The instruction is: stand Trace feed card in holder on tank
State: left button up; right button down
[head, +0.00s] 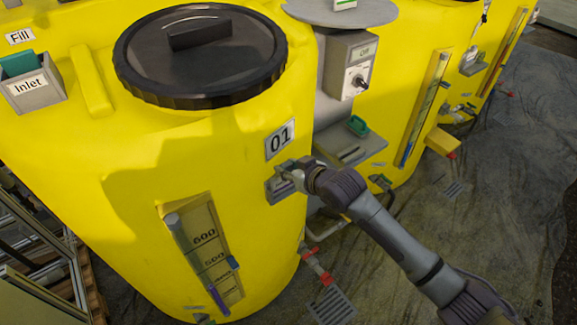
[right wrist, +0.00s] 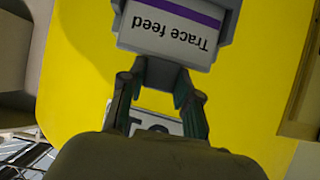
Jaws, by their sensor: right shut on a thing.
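The Trace feed card (right wrist: 172,30) is white with a purple stripe and shows upside down in the right wrist view. It lies against the grey holder (head: 279,191) on the front of the yellow tank (head: 150,170), below its 01 label (head: 280,139). My right gripper (head: 286,172) is at that holder, and its fingertips (right wrist: 160,80) are shut on the card's grey upper edge. How deep the card sits in the holder is hard to tell. My left gripper is not in view.
A black lid (head: 200,55) tops the tank, and a level gauge (head: 208,255) is on its front. A grey control box (head: 347,65) and a shelf with a green item (head: 357,126) stand to the right. Red-handled piping (head: 317,265) runs low beside the tank.

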jog(key=c, duration=0.8)
grip_release()
jog(key=shift+r, duration=0.1)
